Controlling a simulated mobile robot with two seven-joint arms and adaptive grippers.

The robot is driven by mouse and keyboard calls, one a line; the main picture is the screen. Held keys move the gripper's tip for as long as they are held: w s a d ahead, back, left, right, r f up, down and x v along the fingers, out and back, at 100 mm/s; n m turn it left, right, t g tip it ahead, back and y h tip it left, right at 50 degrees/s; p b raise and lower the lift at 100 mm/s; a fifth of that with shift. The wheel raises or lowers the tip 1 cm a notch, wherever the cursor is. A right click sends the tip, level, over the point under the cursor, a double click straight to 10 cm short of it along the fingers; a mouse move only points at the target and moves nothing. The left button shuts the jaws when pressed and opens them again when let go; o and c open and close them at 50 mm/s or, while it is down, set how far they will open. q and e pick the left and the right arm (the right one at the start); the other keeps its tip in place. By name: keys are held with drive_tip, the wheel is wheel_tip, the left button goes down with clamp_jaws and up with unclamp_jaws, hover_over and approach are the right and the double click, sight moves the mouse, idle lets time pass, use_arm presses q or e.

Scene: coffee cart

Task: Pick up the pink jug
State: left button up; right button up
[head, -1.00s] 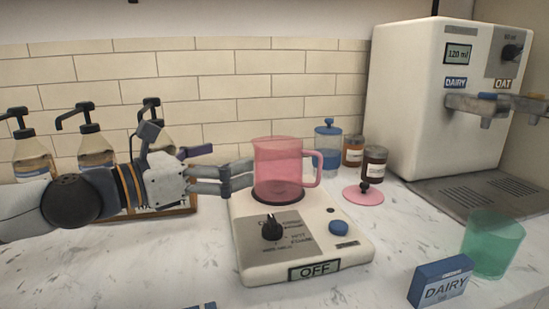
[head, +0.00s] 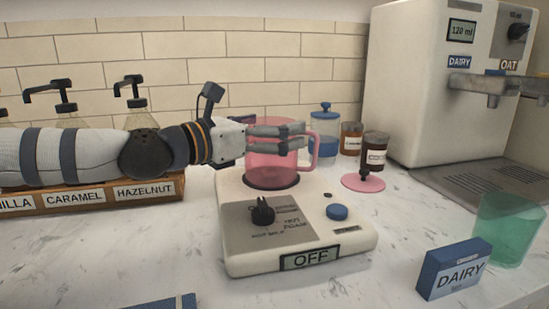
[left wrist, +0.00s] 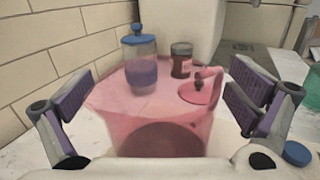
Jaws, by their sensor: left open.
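The pink jug (head: 270,168) is translucent and stands upright on the dark round plate of a white machine (head: 300,242) marked OFF. Its handle points right. My left gripper (head: 303,138) reaches in from the left at the jug's upper body, its fingers in front of part of the jug. In the left wrist view the jug (left wrist: 155,125) sits between the two open fingers (left wrist: 157,100), with visible gaps at its sides. The handle (left wrist: 214,85) is at the far right side of the jug, near the right finger. My right gripper does not show.
A blue-lidded jar (head: 324,128), brown-labelled jars (head: 375,150) and a pink lid (head: 363,182) stand just behind and right of the jug. A dispenser (head: 425,100) is at the right, with a green cup (head: 507,230) and DAIRY carton (head: 453,268) in front. Syrup pumps stand left.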

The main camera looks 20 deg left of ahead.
use_arm(q)
drive_tip(key=c, duration=2)
